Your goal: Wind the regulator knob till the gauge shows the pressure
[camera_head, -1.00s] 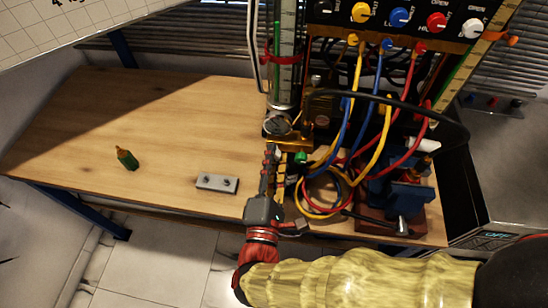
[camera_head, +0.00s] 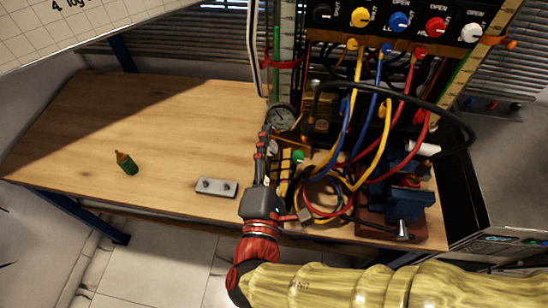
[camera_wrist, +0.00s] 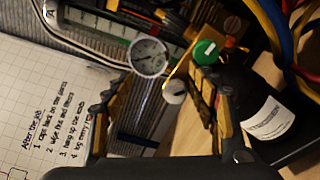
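The round gauge (camera_head: 281,117) has a white dial and stands by the clear column at the rig's left; its dial also shows in the wrist view (camera_wrist: 148,56), too small to read. A pale round knob (camera_wrist: 174,91) sits below the dial beside a brass-coloured part; I cannot tell surely that it is the regulator knob. A green cap (camera_wrist: 205,52) is to its upper right. My gripper (camera_head: 279,147) is open in front of the rig, just below the gauge. In the wrist view its fingers (camera_wrist: 160,88) are spread on either side of the pale knob, with no clear contact.
Yellow, blue and red hoses (camera_head: 370,125) hang right of my gripper. A dark bottle (camera_wrist: 262,115) with a white label is close to the right finger. A blue vise (camera_head: 408,200) is further right.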

